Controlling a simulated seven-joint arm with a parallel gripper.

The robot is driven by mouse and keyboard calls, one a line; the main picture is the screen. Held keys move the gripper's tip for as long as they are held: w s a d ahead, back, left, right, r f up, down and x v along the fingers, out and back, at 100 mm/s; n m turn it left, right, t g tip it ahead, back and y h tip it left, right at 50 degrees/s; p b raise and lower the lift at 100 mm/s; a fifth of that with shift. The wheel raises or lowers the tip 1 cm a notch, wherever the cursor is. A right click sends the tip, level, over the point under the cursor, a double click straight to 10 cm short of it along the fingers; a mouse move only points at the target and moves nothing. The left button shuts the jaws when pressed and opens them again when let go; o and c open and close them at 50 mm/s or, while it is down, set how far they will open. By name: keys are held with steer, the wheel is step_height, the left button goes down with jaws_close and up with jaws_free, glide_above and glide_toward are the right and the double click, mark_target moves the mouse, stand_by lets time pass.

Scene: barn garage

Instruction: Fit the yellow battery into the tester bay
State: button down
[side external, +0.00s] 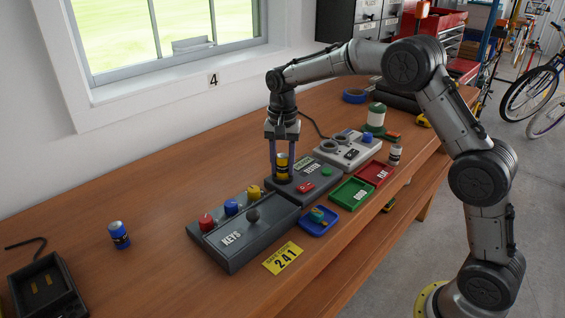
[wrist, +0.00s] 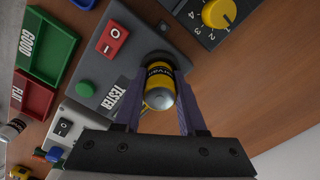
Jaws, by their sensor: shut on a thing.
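The yellow battery (side external: 282,167), with a black band, stands upright between the fingers of my gripper (side external: 282,162). In the wrist view my gripper (wrist: 160,90) is shut on the battery (wrist: 162,90), one finger on each side, and its silvery end faces the camera. The grey tester (side external: 310,183) lies under it, with a red switch and a green button; it also shows in the wrist view (wrist: 98,75). The battery is over the tester's round dark bay (wrist: 160,57). The battery and fingers hide most of the bay, so I cannot tell how far in the battery is.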

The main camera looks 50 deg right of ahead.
mark_target(283, 156)
steer(key=c, duration=0.8)
jaws_free()
steer(key=shift+f, duration=0.1)
steer(key=shift+o, duration=0.2)
steer(key=shift+r, duration=5.5)
steer(key=shift+r, duration=0.1)
